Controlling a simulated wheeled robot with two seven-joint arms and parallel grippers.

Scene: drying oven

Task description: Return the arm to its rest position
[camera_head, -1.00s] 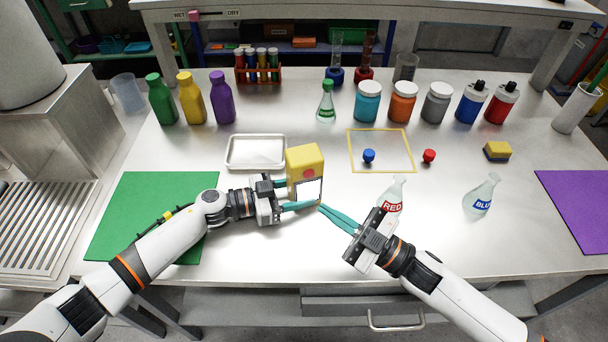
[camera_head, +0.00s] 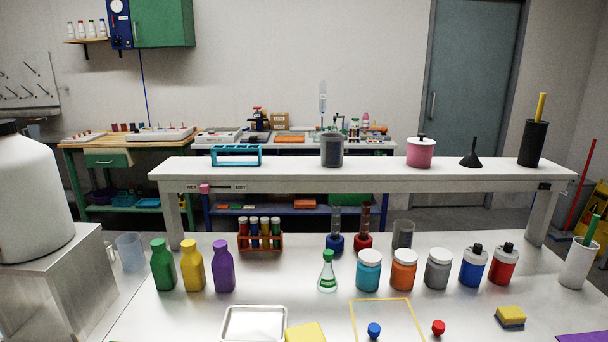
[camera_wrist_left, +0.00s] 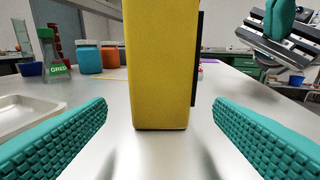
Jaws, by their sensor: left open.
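My left gripper (camera_wrist_left: 160,135) is open in the left wrist view, its teal ridged fingers at the lower left and right. A yellow box-shaped device (camera_wrist_left: 160,65) stands upright on the table ahead, between the two finger lines, with visible gaps on both sides. A dark panel sticks out from its right side. Only its yellow top (camera_head: 305,332) shows at the bottom edge of the head view. My right gripper (camera_wrist_left: 285,15) shows at the upper right of the left wrist view, cut off by the frame. Neither arm shows in the head view.
A metal tray (camera_head: 228,335) lies left of the device. Bottles, a test tube rack (camera_head: 261,242) and jars (camera_head: 368,270) line the table's back, below a raised shelf (camera_head: 300,172). A large white vessel (camera_head: 30,200) stands at left. A yellow frame (camera_head: 352,318) lies at right.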

